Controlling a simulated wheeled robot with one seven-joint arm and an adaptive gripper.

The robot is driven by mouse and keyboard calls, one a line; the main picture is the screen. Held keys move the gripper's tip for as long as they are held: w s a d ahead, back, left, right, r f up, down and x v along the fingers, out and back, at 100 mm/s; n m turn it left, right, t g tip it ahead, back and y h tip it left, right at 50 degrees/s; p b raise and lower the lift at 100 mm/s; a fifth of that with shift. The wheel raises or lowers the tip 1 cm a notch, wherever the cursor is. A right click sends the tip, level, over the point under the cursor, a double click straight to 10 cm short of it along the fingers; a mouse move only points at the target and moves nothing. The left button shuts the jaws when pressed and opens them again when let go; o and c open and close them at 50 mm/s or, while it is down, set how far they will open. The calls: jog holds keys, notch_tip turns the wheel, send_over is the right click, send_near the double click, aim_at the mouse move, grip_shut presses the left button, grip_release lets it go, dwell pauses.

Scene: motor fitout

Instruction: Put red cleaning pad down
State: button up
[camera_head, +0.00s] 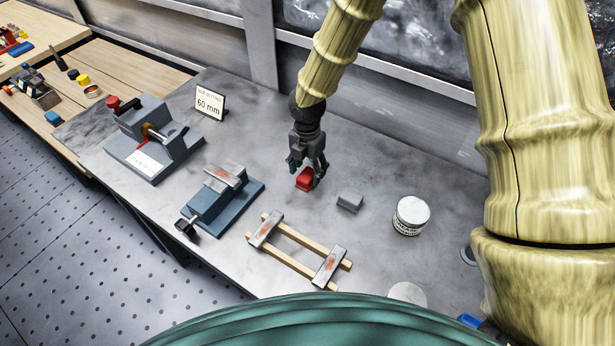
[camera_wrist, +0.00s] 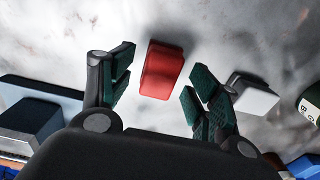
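The red cleaning pad (camera_head: 304,180) is a small red block on the grey metal bench top. In the wrist view the red pad (camera_wrist: 162,70) lies between my two dark green finger pads, with a visible gap on each side. My gripper (camera_head: 307,170) points down over the pad, and its fingers are spread and not pressing on it. The pad's underside is hidden, but it appears to rest on the bench.
A grey block (camera_head: 350,201) lies just right of the pad, and a white tub (camera_head: 411,215) stands further right. Two wooden strips with metal pieces (camera_head: 297,250) lie in front. A blue vise (camera_head: 222,200) and a sign reading 60 mm (camera_head: 210,103) are to the left.

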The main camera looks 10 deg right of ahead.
aim_at(307, 172)
notch_tip(307, 172, up, 9)
jog(key=b, duration=0.2)
jog(key=shift+b, duration=0.3)
jog(key=shift+w+r, duration=0.1)
jog(key=shift+r, duration=0.05)
